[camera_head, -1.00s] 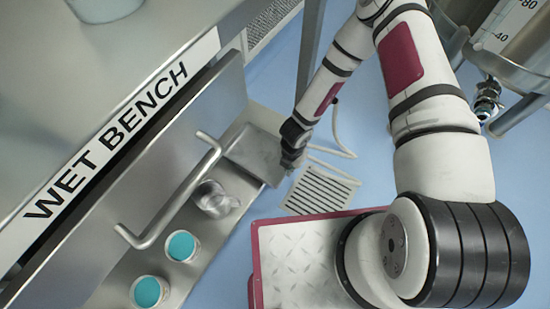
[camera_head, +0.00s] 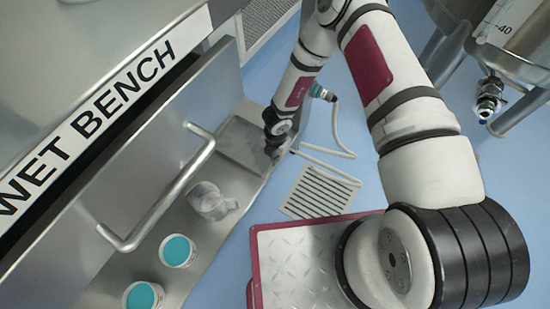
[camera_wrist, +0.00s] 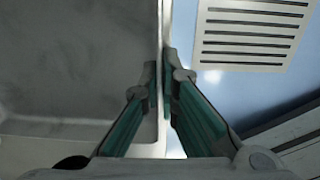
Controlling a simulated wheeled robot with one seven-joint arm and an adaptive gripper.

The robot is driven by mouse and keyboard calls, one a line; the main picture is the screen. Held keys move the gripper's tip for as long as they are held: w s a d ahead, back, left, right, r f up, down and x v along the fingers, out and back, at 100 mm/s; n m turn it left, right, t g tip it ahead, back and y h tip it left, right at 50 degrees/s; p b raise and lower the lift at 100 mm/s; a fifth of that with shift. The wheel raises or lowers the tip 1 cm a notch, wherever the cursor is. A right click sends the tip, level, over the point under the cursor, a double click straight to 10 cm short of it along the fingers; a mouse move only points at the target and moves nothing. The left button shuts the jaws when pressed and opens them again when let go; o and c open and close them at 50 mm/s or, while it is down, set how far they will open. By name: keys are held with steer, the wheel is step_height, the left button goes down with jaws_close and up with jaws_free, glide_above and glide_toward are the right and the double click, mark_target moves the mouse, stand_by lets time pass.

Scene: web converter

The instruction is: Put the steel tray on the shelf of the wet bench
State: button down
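The steel tray (camera_head: 243,142) is a grey, shallow, square-cornered tray. In the head view it lies level over the far end of the wet bench shelf (camera_head: 188,286), beyond the glass mug. Whether its underside touches the shelf cannot be told. My gripper (camera_head: 273,150) is at its right-hand side. In the wrist view the inside of the tray (camera_wrist: 75,60) fills the left, and its upright rim passes between the fingertips (camera_wrist: 161,78), which are close on both sides of it. The gripper appears shut on the rim.
On the shelf stand a glass mug (camera_head: 208,201) and two cups of teal contents (camera_head: 177,251) (camera_head: 143,296). The bench front with its bar handle (camera_head: 160,205) rises to the left. A floor grate (camera_head: 320,191) and a steel vessel (camera_head: 520,60) are to the right.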

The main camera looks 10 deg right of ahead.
steer(key=c, duration=1.8)
jaws_free()
step_height(320, 180, up, 8)
steer(key=p, duration=0.3)
steer(key=shift+f, duration=0.15)
steer(key=shift+s+d, duration=0.1)
